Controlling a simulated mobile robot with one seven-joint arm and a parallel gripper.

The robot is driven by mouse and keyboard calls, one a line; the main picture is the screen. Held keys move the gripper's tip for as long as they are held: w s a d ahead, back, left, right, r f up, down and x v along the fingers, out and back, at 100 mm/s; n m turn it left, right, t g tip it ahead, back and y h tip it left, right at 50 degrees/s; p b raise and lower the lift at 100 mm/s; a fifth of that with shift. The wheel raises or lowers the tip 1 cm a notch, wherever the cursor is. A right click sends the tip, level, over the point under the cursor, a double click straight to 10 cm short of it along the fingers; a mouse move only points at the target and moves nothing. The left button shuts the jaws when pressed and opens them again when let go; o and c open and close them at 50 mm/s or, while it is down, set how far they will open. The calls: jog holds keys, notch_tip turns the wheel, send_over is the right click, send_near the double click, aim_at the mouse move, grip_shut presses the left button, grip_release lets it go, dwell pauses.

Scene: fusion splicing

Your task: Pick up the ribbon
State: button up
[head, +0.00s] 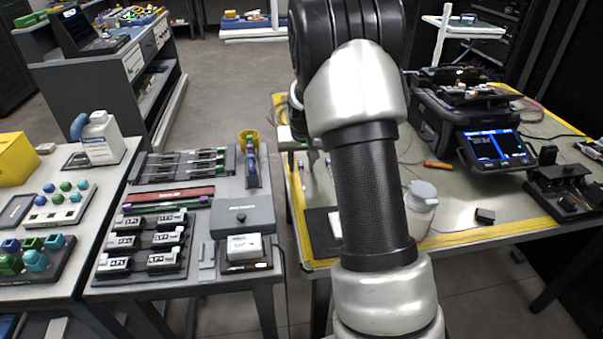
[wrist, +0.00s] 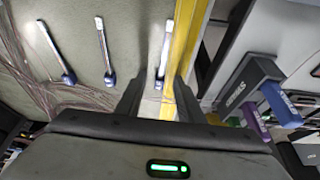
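I cannot tell for sure which thing is the ribbon. Three slim white strips with dark blue ends lie apart on the grey worktop in the wrist view: a left one (wrist: 50,46), a middle one (wrist: 104,48) and a right one (wrist: 165,52) beside the yellow edge stripe. Thin pinkish strands (wrist: 35,85) spread over the worktop at left. My gripper (wrist: 159,82) is open, its two dark fingers apart and empty. In the picture the blue end of the right strip shows between the fingertips; the height gap is unclear.
The splicer (head: 470,115) with a lit screen stands on the right table, with a white bottle (head: 421,205) nearer. A grey holder with blue and purple pieces (wrist: 250,88) is right of my gripper. The left table (head: 100,285) is crowded with trays; open floor (head: 235,65) lies behind it.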

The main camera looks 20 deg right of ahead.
aim_at(301, 170)
jog(key=shift+c, duration=0.4)
grip_shut()
jog(key=shift+r, duration=0.15)
notch_tip(301, 170, up, 10)
jog(key=p, duration=0.2)
jog(key=shift+p, duration=0.3)
